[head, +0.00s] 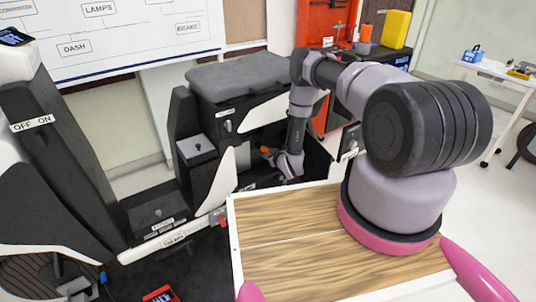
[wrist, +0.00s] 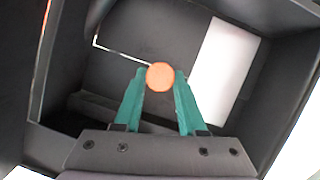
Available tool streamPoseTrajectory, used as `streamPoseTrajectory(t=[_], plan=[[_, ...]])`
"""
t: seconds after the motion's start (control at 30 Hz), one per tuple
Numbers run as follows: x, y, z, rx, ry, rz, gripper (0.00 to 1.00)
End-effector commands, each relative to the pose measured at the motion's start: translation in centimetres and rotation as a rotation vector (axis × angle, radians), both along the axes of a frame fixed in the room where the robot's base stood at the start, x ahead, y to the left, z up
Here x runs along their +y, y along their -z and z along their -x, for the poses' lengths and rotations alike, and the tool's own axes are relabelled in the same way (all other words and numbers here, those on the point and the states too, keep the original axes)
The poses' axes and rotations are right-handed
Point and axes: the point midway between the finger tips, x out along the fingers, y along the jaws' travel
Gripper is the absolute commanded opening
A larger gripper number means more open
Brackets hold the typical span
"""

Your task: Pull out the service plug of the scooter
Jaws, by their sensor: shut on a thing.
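In the wrist view, my gripper (wrist: 160,90) has its two green fingers shut on a round orange thing (wrist: 160,75), which I take to be the service plug's end. It sits between the fingertips, in front of a dark compartment. In the head view, a small orange piece (head: 267,151) shows at my gripper (head: 272,156), inside the open bay under the scooter's seat (head: 240,75). Whether the plug is still seated in a socket is hidden from both views.
Dark compartment walls (wrist: 20,75) surround my gripper closely. A white panel (wrist: 222,70) stands to the right in the wrist view. In the head view, a wooden-topped surface (head: 285,215) lies in front of the scooter. An orange cabinet (head: 318,30) and a white table (head: 500,75) stand behind.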

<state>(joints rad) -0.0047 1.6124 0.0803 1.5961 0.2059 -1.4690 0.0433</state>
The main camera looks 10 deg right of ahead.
Motion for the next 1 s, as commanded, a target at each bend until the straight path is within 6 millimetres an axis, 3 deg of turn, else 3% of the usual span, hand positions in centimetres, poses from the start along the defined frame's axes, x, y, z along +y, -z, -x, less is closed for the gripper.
streamPoseTrajectory(t=[1.0], plan=[[-1.5,0.5,3.6,0.001,0.000,0.000,0.00]])
